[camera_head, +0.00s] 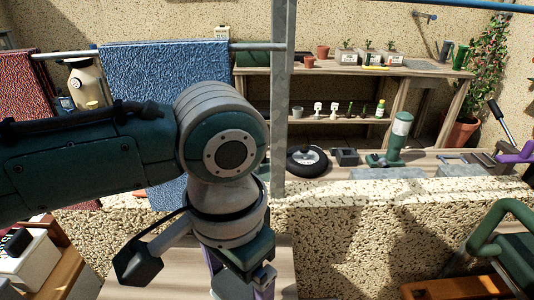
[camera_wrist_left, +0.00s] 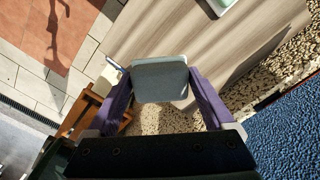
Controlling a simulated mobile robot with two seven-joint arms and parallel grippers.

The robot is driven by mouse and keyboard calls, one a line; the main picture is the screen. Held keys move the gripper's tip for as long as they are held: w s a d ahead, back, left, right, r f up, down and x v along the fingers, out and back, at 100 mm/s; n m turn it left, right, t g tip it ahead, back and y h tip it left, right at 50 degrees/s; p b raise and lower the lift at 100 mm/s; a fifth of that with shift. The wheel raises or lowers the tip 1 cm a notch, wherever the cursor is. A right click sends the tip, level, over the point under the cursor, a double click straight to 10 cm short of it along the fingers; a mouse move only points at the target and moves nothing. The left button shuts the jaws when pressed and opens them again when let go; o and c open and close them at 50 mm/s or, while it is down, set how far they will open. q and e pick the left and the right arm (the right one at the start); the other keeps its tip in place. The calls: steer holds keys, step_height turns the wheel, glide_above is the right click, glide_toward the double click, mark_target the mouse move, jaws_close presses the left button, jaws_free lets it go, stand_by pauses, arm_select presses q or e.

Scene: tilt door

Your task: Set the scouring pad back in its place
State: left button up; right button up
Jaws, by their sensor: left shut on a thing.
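The scouring pad (camera_wrist_left: 160,79) is a grey-green, roughly square block with a pale edge. In the left wrist view it sits between the two purple fingers of my left gripper (camera_wrist_left: 160,90), which is shut on it. A wooden top (camera_wrist_left: 240,38) shows beyond the pad; I cannot tell the gap between them. No place for the pad can be made out. My right gripper is not in view.
A speckled wall (camera_head: 340,235) runs across the front, with a metal post (camera_head: 283,100) rising from it. A blue towel (camera_head: 150,75) hangs on a rail at left. A green tubular-handled thing (camera_head: 490,225) stands at right. A pale green-edged object (camera_wrist_left: 222,5) lies on the wooden top.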

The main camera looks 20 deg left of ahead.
arm_select(q)
steer(key=f, duration=0.1)
steer(key=s+f, duration=0.1)
steer(key=shift+s+d+f+m, duration=0.25)
steer(key=shift+d+f+m, duration=0.05)
steer(key=shift+f, duration=0.1)
steer(key=shift+r, duration=0.1)
steer(key=shift+s+a+f+p, duration=0.1)
steer(key=shift+f+p, duration=0.1)
steer(key=shift+p, duration=0.1)
step_height(320, 180, down, 6)
steer(key=b, duration=0.4)
steer(key=shift+r, duration=0.15)
steer(key=shift+f+b, duration=0.65)
steer(key=shift+f, duration=0.4)
steer(key=shift+f, duration=0.35)
